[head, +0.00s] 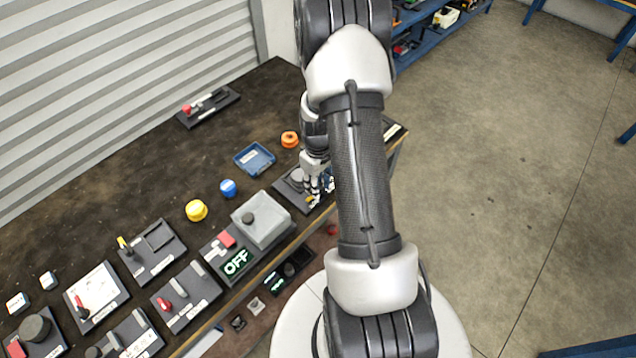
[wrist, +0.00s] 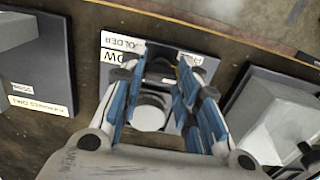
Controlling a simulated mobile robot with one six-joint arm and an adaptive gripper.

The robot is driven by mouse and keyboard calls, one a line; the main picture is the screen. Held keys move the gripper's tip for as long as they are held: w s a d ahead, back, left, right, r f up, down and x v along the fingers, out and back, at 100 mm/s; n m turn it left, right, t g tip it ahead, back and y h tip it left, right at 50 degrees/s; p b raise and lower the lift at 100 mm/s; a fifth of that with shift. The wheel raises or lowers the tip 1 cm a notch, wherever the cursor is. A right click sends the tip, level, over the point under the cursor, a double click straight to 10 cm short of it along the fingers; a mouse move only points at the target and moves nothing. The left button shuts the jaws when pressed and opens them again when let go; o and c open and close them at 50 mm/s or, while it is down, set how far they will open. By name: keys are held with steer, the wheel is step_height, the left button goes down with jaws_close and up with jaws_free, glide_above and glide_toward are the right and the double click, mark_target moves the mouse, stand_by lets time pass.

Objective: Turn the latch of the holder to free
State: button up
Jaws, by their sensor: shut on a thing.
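The holder (head: 284,189) is a dark plate near the front edge of the bench, partly hidden by my arm in the head view. In the wrist view its plate (wrist: 208,66) carries white labels, one reading HOLDER upside down. A pale round part (wrist: 150,112) of the holder shows between my fingers. My gripper (head: 316,196) is down at the holder, its blue-padded fingers around a small dark part; in the wrist view the gripper (wrist: 160,68) hides most of it. This part appears to be the latch, and its turned angle cannot be told.
A panel with a grey box (head: 262,219) and an OFF display stands close by on the left. A blue tray (head: 254,158), an orange ring (head: 290,139), a blue knob (head: 228,188) and a yellow one (head: 196,210) lie behind. Other panels fill the bench's near left.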

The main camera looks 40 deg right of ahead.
steer(key=o, duration=1.1)
steer(key=shift+c, duration=0.2)
step_height(320, 180, up, 12)
stand_by(0.3)
